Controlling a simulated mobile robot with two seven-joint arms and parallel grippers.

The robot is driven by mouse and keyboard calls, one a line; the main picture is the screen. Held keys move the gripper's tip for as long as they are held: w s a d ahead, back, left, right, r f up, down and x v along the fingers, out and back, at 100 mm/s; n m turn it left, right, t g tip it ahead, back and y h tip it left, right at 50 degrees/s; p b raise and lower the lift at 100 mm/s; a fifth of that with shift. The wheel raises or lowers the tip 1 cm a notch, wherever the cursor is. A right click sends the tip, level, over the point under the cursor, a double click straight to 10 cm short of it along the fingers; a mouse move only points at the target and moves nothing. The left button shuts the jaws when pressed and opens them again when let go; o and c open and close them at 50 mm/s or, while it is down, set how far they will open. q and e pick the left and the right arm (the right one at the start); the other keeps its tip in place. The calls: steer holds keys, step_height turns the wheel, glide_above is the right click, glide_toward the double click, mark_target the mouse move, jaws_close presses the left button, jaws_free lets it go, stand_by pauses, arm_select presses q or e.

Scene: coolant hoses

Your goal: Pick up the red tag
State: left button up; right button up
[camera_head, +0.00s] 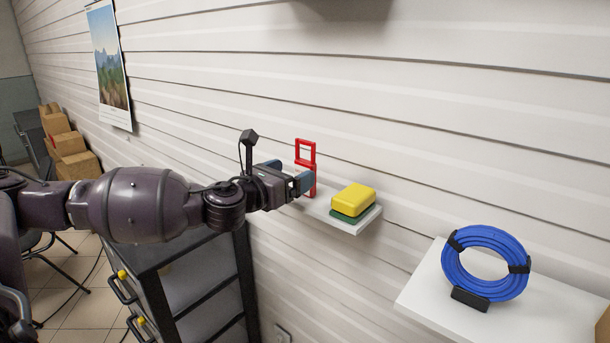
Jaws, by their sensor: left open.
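The red tag (306,150) is a flat upright piece with a rectangular opening at its top. It stands at the left end of a small white wall shelf (353,228). My left gripper (291,176) is open and reaches in from the left at the tag's lower part. The fingers partly hide the lower tag, and I cannot tell whether they touch it. My right gripper is not in view.
A yellow sponge (353,198) on a green pad (356,215) lies just right of the tag. A coiled blue hose (451,272) stands on a lower white shelf (547,318). A dark cabinet (195,285) is below my left arm. The slatted wall is close behind.

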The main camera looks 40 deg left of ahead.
mark_target(302, 166)
arm_select(q)
steer(key=w, duration=0.2)
steer(key=shift+w+d+r, duration=0.25)
steer(key=shift+w+d, duration=0.15)
steer(key=shift+w+f, duration=0.1)
steer(key=shift+w, duration=0.75)
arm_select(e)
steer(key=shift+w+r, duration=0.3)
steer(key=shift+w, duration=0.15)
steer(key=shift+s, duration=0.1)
